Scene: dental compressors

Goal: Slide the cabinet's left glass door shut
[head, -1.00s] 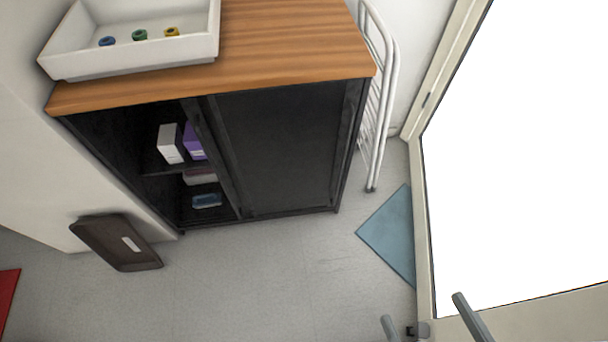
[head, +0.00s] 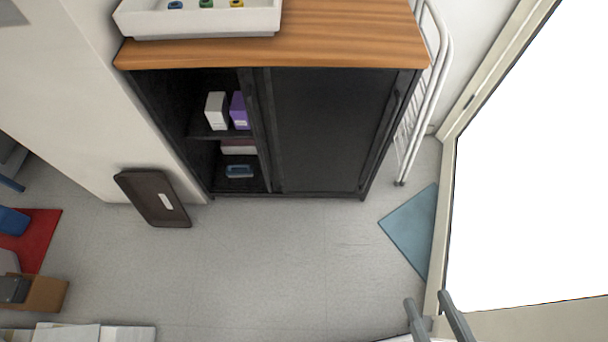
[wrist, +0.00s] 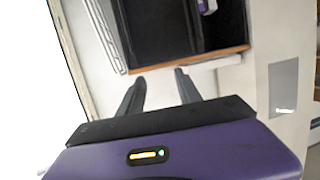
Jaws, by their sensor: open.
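The dark cabinet (head: 230,188) stands against the wall under a wooden top. Its left half is open, showing boxes on the shelves. The left glass door (head: 256,140) is slid to the right, its frame edge near the cabinet's middle. Dark panels overlap over the right half, and I cannot tell which lies in front. A handle bar (head: 392,115) runs along the right side. My gripper (head: 426,297) is open and empty at the lower right, apart from the cabinet. In the wrist view, which is upside down, my gripper (wrist: 160,76) points towards the cabinet's wooden top (wrist: 190,60).
A white tray (head: 200,24) with small coloured rings sits on the top. A white rack (head: 425,90) stands right of the cabinet. A brown tray (head: 152,198) leans at the lower left. A blue mat (head: 412,228) lies right. The floor in front is clear.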

